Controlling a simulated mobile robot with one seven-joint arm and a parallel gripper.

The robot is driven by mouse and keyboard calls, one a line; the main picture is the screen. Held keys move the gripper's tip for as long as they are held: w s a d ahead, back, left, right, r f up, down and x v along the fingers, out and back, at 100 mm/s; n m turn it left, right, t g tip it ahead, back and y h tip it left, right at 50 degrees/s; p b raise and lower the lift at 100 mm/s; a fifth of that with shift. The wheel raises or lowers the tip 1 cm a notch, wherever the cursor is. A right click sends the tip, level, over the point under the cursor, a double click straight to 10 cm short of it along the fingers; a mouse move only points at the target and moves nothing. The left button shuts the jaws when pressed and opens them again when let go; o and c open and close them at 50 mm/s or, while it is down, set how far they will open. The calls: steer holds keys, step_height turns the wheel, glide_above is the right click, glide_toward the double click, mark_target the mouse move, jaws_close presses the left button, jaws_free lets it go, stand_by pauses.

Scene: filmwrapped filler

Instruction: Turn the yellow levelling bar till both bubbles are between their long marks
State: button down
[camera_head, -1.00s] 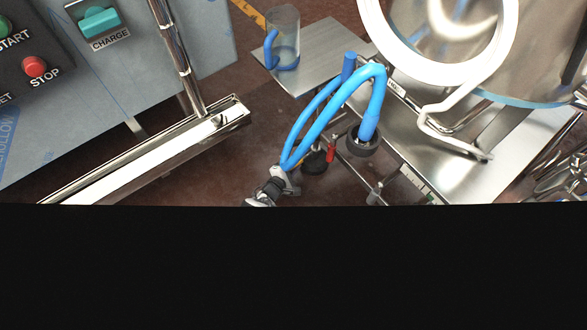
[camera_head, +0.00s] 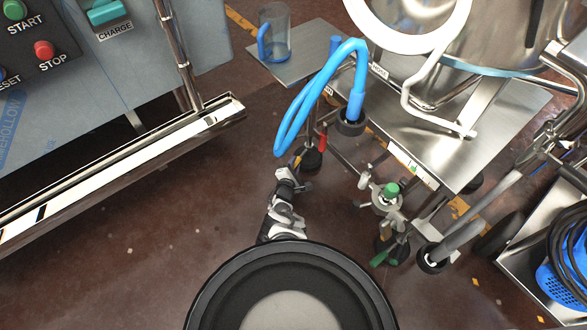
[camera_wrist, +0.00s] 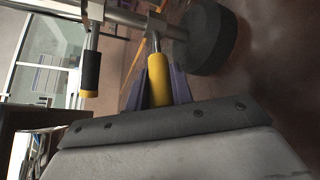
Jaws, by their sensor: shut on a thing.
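The yellow levelling bar (camera_wrist: 157,64) shows in the wrist view as a short yellow sleeve on a metal rod. My gripper (camera_wrist: 158,82) is shut on it, one dark finger on each side. In the head view my wrist (camera_head: 284,205) reaches in beside the stainless cart, with the gripper end low near the cart's underframe; the grip is too small to make out there. A small pale strip with green (camera_head: 411,167) lies along the cart's front edge and may be a bubble vial. I cannot read any bubble or its marks.
A black foot or wheel (camera_wrist: 212,38) and a black handle with a yellow end (camera_wrist: 90,68) flank the bar. A blue hose (camera_head: 290,118) hangs above my wrist. A green-topped valve (camera_head: 389,192) stands right; a control cabinet (camera_head: 150,65) stands left. Floor between is open.

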steer(key=shift+s+d+r+n+y, duration=0.1)
steer(key=shift+s+d+n+y, duration=0.1)
steer(key=shift+d+n+y, duration=0.4)
steer(key=shift+a, duration=0.1)
steer(key=c, duration=1.2)
jaws_free()
steer(key=shift+c, duration=0.2)
steer(key=shift+s, duration=0.1)
